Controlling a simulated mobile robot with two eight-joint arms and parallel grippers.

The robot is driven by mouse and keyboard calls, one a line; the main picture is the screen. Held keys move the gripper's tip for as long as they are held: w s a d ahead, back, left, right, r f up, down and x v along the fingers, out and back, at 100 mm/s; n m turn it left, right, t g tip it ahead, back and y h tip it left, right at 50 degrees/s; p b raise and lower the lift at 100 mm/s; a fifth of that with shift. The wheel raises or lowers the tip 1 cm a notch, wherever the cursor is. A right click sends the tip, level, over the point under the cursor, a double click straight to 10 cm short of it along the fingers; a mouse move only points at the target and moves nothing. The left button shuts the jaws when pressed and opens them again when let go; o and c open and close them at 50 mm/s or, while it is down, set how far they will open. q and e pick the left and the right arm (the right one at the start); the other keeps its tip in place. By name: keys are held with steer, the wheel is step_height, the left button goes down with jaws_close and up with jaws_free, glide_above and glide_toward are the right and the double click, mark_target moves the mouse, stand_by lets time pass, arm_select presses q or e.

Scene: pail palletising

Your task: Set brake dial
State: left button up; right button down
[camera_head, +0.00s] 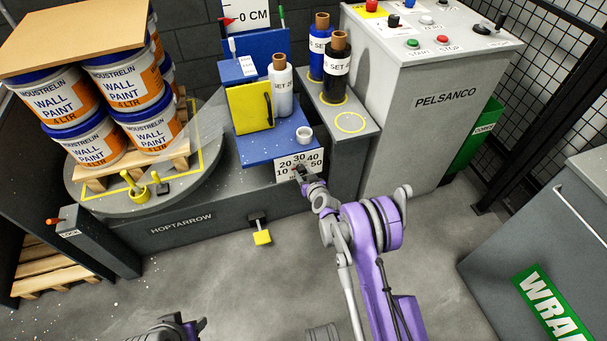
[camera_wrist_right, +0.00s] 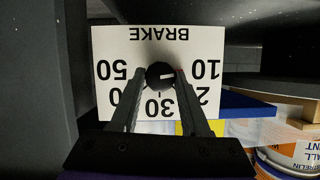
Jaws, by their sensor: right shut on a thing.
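The brake dial's white plate (camera_head: 285,162) is on the front of the grey machine, with numbers 10 to 50 around the knob. In the right wrist view the plate (camera_wrist_right: 112,48) appears upside down, with the word BRAKE. The round black dial knob (camera_wrist_right: 159,76) has a white mark that points roughly toward the 10. My right gripper (camera_head: 301,172) is at the plate. Its two fingers (camera_wrist_right: 160,85) are shut on the knob, one on each side, and partly cover the 20 and 40. Part of my left gripper (camera_head: 185,327) shows at the bottom edge; its jaws are unclear.
A turntable (camera_head: 205,180) bears a pallet of paint pails (camera_head: 60,95) on the left. A yellow pedal (camera_head: 262,237) sticks out low on the machine. Bottles (camera_head: 281,90) stand above the dial. The PELSANCO control cabinet (camera_head: 430,130) is at the right. The floor in front is clear.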

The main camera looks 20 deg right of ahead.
steer(key=shift+d+r+m+y+p, duration=0.1)
steer(key=shift+m+y+p, duration=0.4)
steer(key=shift+p, duration=0.45)
steer(key=shift+m, duration=0.4)
steer(key=shift+d+m+y+p, duration=0.1)
steer(key=shift+m+y+p, duration=0.4)
steer(key=shift+m+y, duration=0.1)
steer(key=shift+f+m+y, duration=0.25)
steer(key=shift+m+y, duration=0.25)
steer(key=shift+m, duration=0.3)
steer(key=shift+m+t+y+b, duration=0.4)
steer(key=shift+m+y+b, duration=0.15)
steer(key=shift+m, duration=0.55)
